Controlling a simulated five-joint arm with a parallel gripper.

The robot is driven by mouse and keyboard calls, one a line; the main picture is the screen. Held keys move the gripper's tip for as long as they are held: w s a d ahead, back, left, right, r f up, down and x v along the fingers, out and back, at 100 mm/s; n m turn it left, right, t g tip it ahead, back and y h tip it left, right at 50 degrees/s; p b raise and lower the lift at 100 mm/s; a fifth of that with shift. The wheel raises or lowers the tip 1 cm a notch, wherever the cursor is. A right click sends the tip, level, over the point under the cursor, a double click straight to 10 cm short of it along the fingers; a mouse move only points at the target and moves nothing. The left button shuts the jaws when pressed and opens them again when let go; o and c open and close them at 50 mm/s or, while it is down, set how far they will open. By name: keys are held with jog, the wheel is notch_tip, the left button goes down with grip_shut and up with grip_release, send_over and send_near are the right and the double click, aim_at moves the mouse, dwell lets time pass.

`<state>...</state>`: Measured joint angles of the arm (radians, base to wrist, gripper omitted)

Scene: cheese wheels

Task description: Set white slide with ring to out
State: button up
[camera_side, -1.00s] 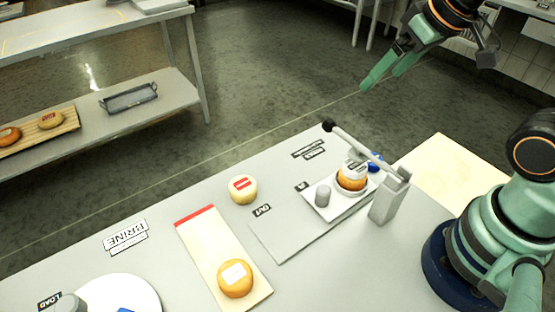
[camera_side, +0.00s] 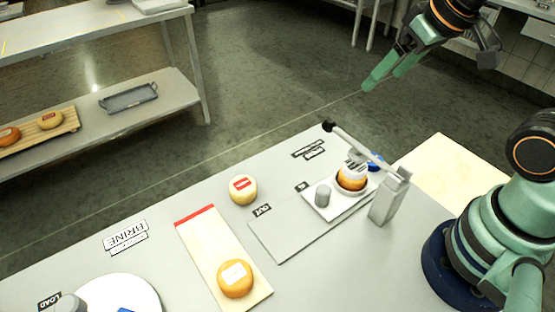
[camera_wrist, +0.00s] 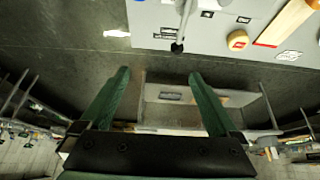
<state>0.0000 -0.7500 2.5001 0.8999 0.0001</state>
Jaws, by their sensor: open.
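The white slide (camera_side: 350,208) lies at the right end of a grey track (camera_side: 288,240) in the side view, by the small label at that end. The OUT label (camera_side: 262,210) is by the track's left end. The slide bears a short grey peg (camera_side: 322,195) and a ring around an orange cheese (camera_side: 351,182) with a pale top, under a lever arm (camera_side: 362,146). The ring is partly hidden by the cheese. My gripper (camera_side: 386,76) is open and empty, high beyond the table's far edge, well apart from the slide. Its spread fingers show in the wrist view (camera_wrist: 160,78).
The lever's black knob (camera_side: 328,126) juts over the far table edge from a grey post (camera_side: 389,197). A pale cheese (camera_side: 242,189) with a red label stands left of the track. A red-ended board (camera_side: 198,224) bears a yellow cheese (camera_side: 235,278). A white disc (camera_side: 140,285) lies front left.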

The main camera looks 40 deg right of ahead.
jog(key=shift+a+f, duration=0.1)
jog(key=shift+a, duration=0.05)
jog(key=shift+c, duration=1.3)
jog(key=n+g, duration=0.6)
jog(key=n, duration=0.1)
send_over(325, 189)
notch_tip(325, 189, down, 11)
notch_tip(325, 189, down, 11)
jog(key=shift+f, duration=0.2)
grip_shut()
